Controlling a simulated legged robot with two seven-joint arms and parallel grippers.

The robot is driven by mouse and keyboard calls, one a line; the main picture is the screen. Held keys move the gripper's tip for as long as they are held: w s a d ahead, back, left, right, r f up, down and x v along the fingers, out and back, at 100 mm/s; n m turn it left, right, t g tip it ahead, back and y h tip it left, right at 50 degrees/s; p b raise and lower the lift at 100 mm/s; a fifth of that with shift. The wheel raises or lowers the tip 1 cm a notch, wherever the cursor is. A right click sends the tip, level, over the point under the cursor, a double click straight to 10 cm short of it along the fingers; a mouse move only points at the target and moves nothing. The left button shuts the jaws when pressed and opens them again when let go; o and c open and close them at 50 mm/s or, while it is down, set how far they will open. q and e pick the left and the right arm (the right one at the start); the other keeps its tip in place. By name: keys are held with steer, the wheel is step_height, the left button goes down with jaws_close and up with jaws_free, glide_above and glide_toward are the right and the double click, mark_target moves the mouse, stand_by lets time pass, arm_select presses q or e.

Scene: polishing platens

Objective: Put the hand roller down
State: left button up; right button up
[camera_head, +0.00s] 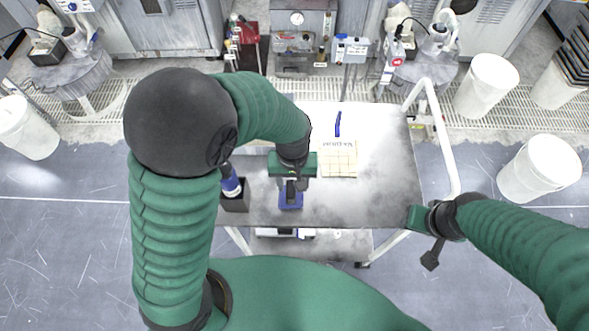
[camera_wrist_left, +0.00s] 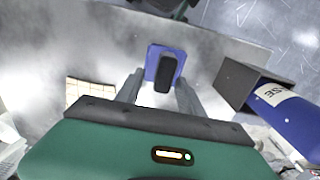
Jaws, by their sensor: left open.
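The hand roller (camera_wrist_left: 168,72) seems to be the black-handled item over a blue base in the left wrist view. The blue part (camera_head: 291,202) shows on the metal cart top in the head view, near its front edge. My left gripper (camera_head: 291,188) is directly above it. In the left wrist view the two grey fingers (camera_wrist_left: 160,82) stand apart, one on each side of the black handle, with gaps visible. The roller's underside is hidden. My right gripper (camera_head: 428,240) is off the cart's right front corner, its jaws unclear.
A dark box holding a blue bottle (camera_head: 231,184) stands just left of my left gripper. A tan gridded pad (camera_head: 340,160) and a blue stick (camera_head: 338,124) lie to the right. The cart top (camera_head: 385,185) is clear at right; a white rail (camera_head: 442,140) edges it.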

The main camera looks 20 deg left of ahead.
arm_select(q)
step_height(320, 180, up, 10)
steer(key=p, duration=0.1)
steer(key=shift+r, duration=0.25)
